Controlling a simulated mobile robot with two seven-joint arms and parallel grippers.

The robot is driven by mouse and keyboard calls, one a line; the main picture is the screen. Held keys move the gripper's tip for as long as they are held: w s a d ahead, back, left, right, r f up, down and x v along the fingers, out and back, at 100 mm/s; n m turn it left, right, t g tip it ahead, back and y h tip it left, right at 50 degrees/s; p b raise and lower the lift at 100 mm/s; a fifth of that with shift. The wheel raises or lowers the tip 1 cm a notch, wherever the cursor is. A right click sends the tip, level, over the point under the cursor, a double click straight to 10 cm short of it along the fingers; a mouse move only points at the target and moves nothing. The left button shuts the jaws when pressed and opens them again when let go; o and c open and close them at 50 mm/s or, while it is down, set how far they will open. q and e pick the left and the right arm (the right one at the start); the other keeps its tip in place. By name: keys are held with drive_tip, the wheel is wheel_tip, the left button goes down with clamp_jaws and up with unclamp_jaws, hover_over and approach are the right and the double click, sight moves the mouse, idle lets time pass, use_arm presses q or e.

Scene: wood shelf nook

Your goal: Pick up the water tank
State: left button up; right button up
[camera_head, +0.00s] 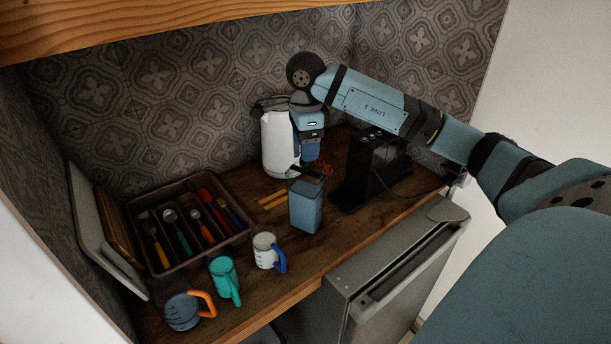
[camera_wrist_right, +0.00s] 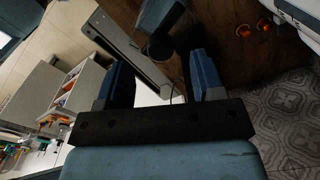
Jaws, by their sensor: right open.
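The water tank appears to be the blue upright box (camera_head: 306,205) on the wooden counter, in front of the white kettle in the head view. My right gripper (camera_head: 309,168) points down just above and behind it, apart from it as far as I can tell. In the right wrist view the gripper (camera_wrist_right: 160,78) shows two spread blue fingers with nothing held between them. A blue shape (camera_wrist_right: 160,14) beyond the fingers at the top is probably the tank. My left gripper is not in view.
A black machine (camera_head: 367,172) stands right of the tank, below my right arm. A white kettle (camera_head: 277,143) stands behind. Several mugs, one white (camera_head: 265,252), and a cutlery tray (camera_head: 170,268) are to the left. The dishwasher (camera_head: 400,262) is below the counter's front edge.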

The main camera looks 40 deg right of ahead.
wheel_tip(320, 180, down, 5)
drive_tip(key=shift+r+p, duration=0.2)
drive_tip(key=shift+p, duration=0.15)
clamp_jaws()
